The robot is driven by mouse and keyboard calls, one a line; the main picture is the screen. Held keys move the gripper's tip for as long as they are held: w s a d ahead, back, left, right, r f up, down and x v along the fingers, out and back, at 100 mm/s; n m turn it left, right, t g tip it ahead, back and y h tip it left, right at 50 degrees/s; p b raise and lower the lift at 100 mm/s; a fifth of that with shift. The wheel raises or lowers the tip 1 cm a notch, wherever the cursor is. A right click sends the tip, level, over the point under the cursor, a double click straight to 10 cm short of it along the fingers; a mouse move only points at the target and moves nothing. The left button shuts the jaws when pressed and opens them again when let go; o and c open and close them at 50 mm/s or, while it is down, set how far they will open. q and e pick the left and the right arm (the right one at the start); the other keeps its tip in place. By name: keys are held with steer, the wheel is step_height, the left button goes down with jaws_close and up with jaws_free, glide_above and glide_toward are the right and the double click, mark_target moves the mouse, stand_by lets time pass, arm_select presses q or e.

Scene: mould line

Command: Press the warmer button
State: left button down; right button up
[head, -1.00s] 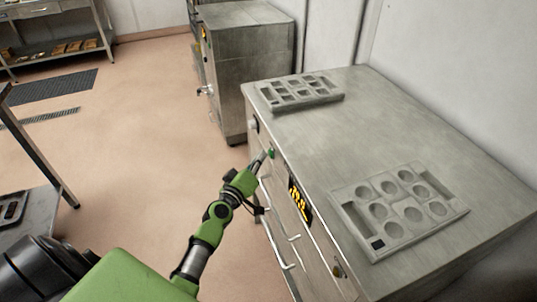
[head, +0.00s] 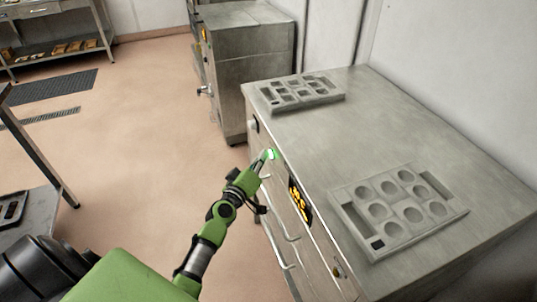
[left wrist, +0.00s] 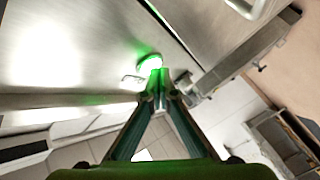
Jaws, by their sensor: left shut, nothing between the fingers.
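The warmer (head: 330,120) is a steel cabinet with a flat top, at the right in the head view. Its button (head: 271,154) on the front face is lit bright green. It also shows in the left wrist view as a glowing green-white disc (left wrist: 150,62). My left gripper (head: 262,160) is shut and empty, its fingertips at the button. In the left wrist view the closed fingertips (left wrist: 159,78) overlap the button's lower edge; whether they touch it I cannot tell for sure. My right gripper is not in view.
Two mould trays lie on the warmer, one at the back (head: 300,101) and one nearer (head: 349,222). A yellow-lit display (head: 299,200) and drawer handles (head: 286,222) are on the front. Another steel cabinet (head: 250,70) stands behind. The floor at left is mostly open.

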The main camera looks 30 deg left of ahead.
arm_select(q)
steer(key=shift+s, duration=0.1)
stand_by(0.3)
steer(key=shift+s+a, duration=0.2)
steer(key=s+a+b, duration=0.1)
steer(key=s+a, duration=0.3)
steer(key=shift+s+b, duration=0.3)
steer(key=shift+b, duration=0.05)
stand_by(0.3)
stand_by(1.3)
